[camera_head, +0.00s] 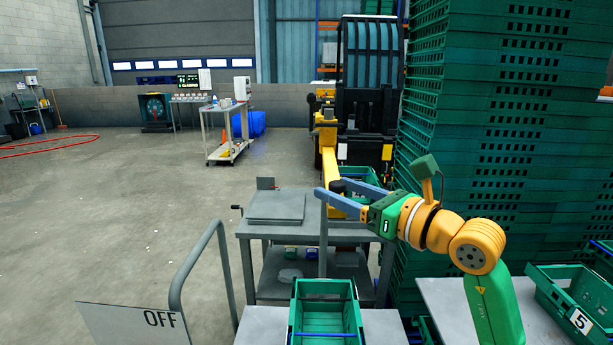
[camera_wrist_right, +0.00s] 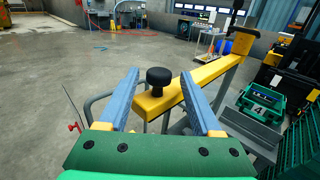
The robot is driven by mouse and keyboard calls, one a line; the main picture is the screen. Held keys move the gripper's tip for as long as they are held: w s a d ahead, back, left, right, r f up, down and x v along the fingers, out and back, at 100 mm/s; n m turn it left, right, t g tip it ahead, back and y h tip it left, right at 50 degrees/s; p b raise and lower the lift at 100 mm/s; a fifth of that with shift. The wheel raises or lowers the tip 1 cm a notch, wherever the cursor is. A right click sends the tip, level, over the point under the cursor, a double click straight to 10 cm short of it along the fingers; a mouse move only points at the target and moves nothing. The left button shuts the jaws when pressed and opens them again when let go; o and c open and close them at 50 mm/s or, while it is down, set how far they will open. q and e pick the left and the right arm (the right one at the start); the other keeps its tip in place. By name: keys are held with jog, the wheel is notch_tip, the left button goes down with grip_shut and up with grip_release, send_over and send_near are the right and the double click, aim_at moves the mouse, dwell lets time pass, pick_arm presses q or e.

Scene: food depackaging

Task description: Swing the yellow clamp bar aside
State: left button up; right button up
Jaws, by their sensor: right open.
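The yellow clamp bar (camera_wrist_right: 190,86) runs from a yellow post at the upper right of the right wrist view toward its near end at the middle. A black round knob (camera_wrist_right: 159,77) stands on that near end. My right gripper (camera_wrist_right: 160,74) is open, with the knob and bar end between its two blue-grey fingers. I cannot tell whether either finger touches the bar. In the head view the bar (camera_head: 329,163) stands at the centre, and my right gripper (camera_head: 331,187) reaches to it from the right, hiding part of it. My left gripper is not in view.
A grey metal table (camera_head: 262,229) stands below the gripper, with a green crate (camera_head: 325,318) in front. Tall stacks of green crates (camera_head: 500,130) close off the right. A rail and an OFF sign (camera_head: 135,322) stand at lower left. The floor at left is open.

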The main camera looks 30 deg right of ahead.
aim_at(327, 180)
jog(key=shift+w+a+r+p, duration=0.15)
jog(key=shift+w+r+p, duration=0.2)
jog(key=shift+w+p, duration=0.2)
jog(key=shift+w+a+r+p, duration=0.15)
jog(key=shift+w+r+p, duration=0.15)
jog(key=shift+w+p, duration=0.2)
jog(key=shift+w, duration=0.25)
jog(key=shift+w+a+f, duration=0.25)
jog(key=shift+w+f, duration=0.15)
jog(key=shift+w, duration=0.45)
jog(key=shift+c, duration=0.5)
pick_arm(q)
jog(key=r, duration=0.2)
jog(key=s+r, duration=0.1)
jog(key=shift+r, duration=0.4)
pick_arm(e)
grip_shut()
jog(key=shift+d, duration=0.1)
